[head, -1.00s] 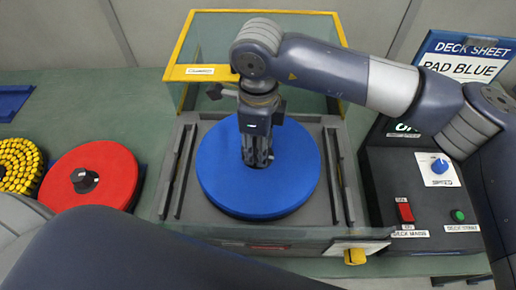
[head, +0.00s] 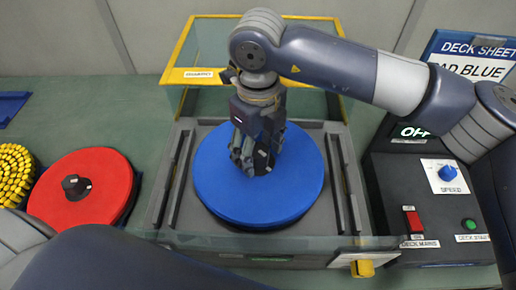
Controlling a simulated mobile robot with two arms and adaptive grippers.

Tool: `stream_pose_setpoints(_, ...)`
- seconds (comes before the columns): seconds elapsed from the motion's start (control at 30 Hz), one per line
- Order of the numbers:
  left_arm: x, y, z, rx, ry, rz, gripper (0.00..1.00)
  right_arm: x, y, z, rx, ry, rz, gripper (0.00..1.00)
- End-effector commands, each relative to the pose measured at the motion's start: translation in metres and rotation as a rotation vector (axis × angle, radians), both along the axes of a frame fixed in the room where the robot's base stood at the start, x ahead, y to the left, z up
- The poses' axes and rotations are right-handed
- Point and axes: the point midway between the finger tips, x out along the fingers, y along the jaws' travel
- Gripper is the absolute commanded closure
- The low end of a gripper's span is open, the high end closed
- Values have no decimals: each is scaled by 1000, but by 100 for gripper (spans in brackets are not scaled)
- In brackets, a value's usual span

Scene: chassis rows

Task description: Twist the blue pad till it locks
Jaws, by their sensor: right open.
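The blue pad (head: 220,190) is a round disc lying flat in the grey deck housing (head: 160,205), in the middle of the head view. My right gripper (head: 254,162) is above the middle of the pad, pointing down, with its fingers open. The gripper covers the pad's centre, so any knob there is hidden. I cannot tell whether the fingertips touch the pad. My left arm crosses the lower left, and its gripper is out of view.
A red pad (head: 110,185) with a black knob lies at left, beside a yellow bumpy disc (head: 14,172). A yellow-framed clear guard (head: 180,50) stands behind the deck. A control box (head: 400,190) with an OFF display stands at right, below a sign (head: 480,50).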

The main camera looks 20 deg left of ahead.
Motion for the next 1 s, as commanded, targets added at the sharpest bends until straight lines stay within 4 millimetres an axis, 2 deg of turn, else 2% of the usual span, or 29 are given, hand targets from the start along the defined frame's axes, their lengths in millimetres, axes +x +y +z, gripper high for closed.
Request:
stream_pose_setpoints(0.17,0,-2,0,-2,0,1,60,0,1,29,2,-4,1,42)
stream_pose_setpoints(0.4,0,-2,0,-2,-1,1,60,1,1,81,1,-4,0,42)
stream_pose_setpoints(0.53,0,-3,0,-3,0,1,60,1,1,101,0,-2,0,42)
stream_pose_setpoints(0.7,1,-3,0,-3,0,1,60,0,1,114,0,-1,0,42)
stream_pose_setpoints(1.0,1,-3,0,-3,0,1,60,0,0,115,0,0,0,42)
